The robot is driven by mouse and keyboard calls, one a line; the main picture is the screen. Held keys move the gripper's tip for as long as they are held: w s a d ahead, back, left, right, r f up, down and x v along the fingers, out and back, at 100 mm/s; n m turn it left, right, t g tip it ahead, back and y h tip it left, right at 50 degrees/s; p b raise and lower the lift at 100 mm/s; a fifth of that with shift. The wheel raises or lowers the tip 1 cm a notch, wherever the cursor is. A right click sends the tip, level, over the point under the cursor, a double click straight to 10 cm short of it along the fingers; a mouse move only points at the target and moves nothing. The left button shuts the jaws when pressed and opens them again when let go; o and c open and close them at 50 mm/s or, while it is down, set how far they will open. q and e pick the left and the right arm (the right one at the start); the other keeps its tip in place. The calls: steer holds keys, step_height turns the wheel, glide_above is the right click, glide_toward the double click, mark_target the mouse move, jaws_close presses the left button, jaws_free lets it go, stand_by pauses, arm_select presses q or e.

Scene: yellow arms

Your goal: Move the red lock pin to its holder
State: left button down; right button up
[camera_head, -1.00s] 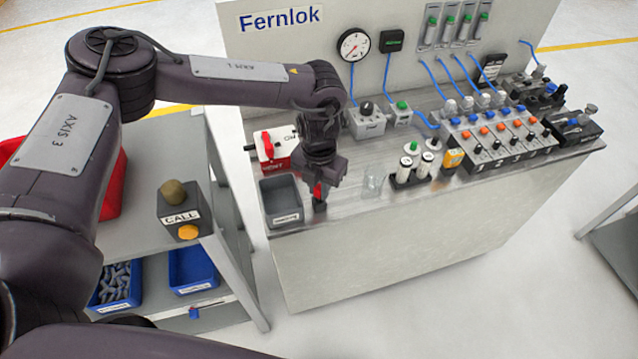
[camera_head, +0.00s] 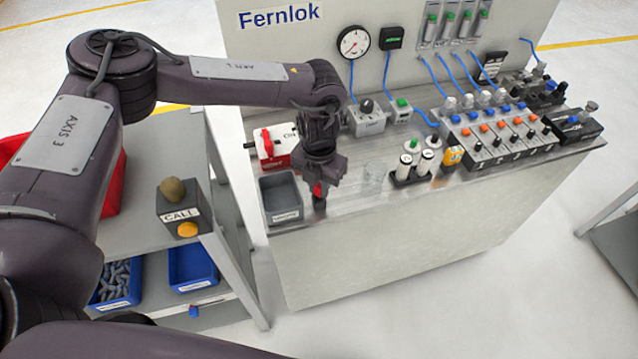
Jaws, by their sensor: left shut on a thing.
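My left gripper (camera_head: 319,184) points down at the front edge of the bench and is shut on the red lock pin (camera_head: 317,188). Only a small red part of the pin shows between the fingers. A small dark piece (camera_head: 319,203) is directly below the pin at the bench edge; I cannot tell whether it is the holder, the pin's lower end or a fingertip. Whether the pin is seated in anything is hidden. My right gripper is not in view.
A grey labelled tray (camera_head: 281,199) stands just left of the gripper. Behind it is a white and red box (camera_head: 273,147) with a red handle. A clear cup (camera_head: 372,180) and a rack of white vials (camera_head: 414,172) stand to the right. A call box (camera_head: 181,212) sits on the side cart.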

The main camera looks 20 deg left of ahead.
arm_select(q)
steer(key=shift+f+b, duration=0.5)
steer(key=shift+f, duration=0.35)
steer(key=shift+r, duration=0.1)
steer(key=c, duration=1.2)
jaws_free()
steer(key=shift+c, duration=0.2)
steer(key=shift+r, duration=0.2)
step_height(320, 180, up, 9)
steer(key=p, duration=0.7)
steer(key=shift+f, duration=0.2)
